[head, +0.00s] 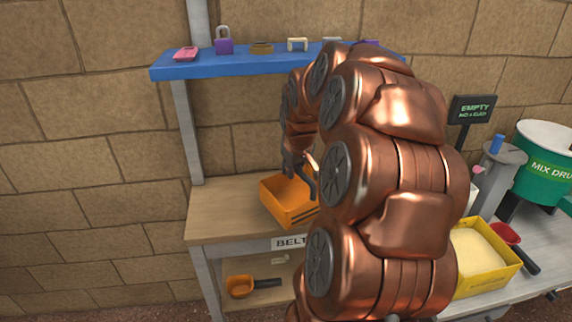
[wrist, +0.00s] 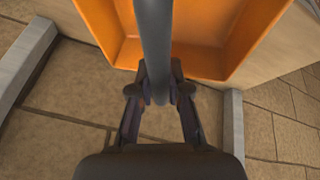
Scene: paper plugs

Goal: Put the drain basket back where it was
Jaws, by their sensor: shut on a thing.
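An orange open basket (head: 283,203), which I take for the drain basket, shows at the wooden bench in the head view. Dark slots mark its front, and my arm hides its right side. My gripper (head: 303,172) is over it, pointing down. In the wrist view, my gripper (wrist: 160,98) is shut on a thick grey bar (wrist: 154,50). The bar runs across the orange basket (wrist: 265,22) and looks like its handle. I cannot tell whether the basket rests on the bench or hangs just above it.
The wooden bench (head: 222,212) is clear left of the basket. A lower shelf holds an orange dipper (head: 240,286). A blue shelf (head: 205,68) with small items is above. At right are a yellow tub (head: 482,257), a red scoop (head: 505,234) and a green drum (head: 545,165).

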